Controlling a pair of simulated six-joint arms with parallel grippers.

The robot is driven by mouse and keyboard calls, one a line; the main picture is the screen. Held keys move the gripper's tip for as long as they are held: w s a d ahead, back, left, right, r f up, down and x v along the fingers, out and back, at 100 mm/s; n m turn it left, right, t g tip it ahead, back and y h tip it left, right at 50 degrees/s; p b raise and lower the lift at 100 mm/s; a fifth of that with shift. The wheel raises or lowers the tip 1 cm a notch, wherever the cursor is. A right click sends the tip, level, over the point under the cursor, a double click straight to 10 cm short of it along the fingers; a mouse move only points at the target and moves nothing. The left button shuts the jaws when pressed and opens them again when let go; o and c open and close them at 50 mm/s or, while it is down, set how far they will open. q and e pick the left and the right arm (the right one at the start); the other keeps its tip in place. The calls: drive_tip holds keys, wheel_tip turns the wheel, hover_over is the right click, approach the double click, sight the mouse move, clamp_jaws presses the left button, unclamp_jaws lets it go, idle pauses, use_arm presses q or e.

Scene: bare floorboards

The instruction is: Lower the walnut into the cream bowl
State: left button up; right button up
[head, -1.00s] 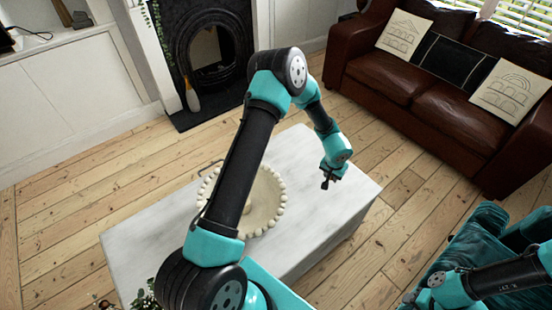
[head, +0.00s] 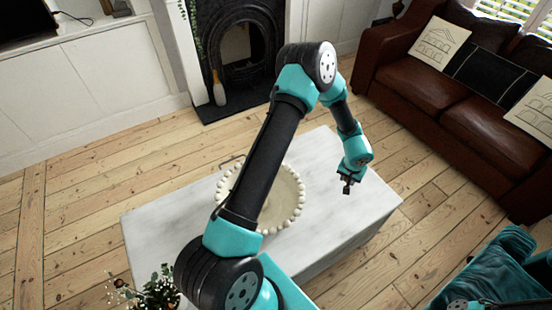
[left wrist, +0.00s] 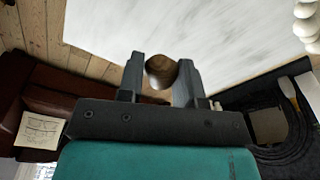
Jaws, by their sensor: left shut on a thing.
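My left gripper (head: 347,187) hangs above the right end of the white table (head: 160,235). In the left wrist view its fingers (left wrist: 160,80) are shut on the brown, round walnut (left wrist: 161,68). The walnut is too small to make out in the head view. A round cream dish with a beaded rim (head: 292,190) sits on the table, left of the gripper and apart from it. My left arm covers much of the dish. No separate cream bowl can be made out. My right gripper is outside the frames.
A wire handle (head: 230,160) shows behind the dish. A flowering plant (head: 157,288) is at the table's front left. A brown leather sofa (head: 430,110) stands at the right, a black fireplace (head: 238,55) at the back. The table's right end is clear.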

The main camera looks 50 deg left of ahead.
use_arm(q)
drive_tip(key=s+a+r+n+g, duration=0.1)
drive_tip(key=s+a+r+n, duration=0.3)
drive_tip(key=s+a+n, duration=0.5)
drive_tip(key=s+a+r+n+g, duration=0.1)
drive_tip(key=s+a+r+n, duration=0.2)
drive_tip(key=s+a+n, duration=0.6)
drive_tip(key=a+n, duration=0.1)
drive_tip(key=a, duration=0.3)
drive_tip(key=shift+r+n+y, duration=0.3)
drive_tip(key=shift+r+y, duration=0.05)
drive_tip(key=shift+y, duration=0.05)
drive_tip(key=shift+f, duration=0.1)
wheel_tip(320, 180, down, 10)
drive_tip(key=shift+f, duration=5.85)
drive_tip(key=shift+f, duration=0.2)
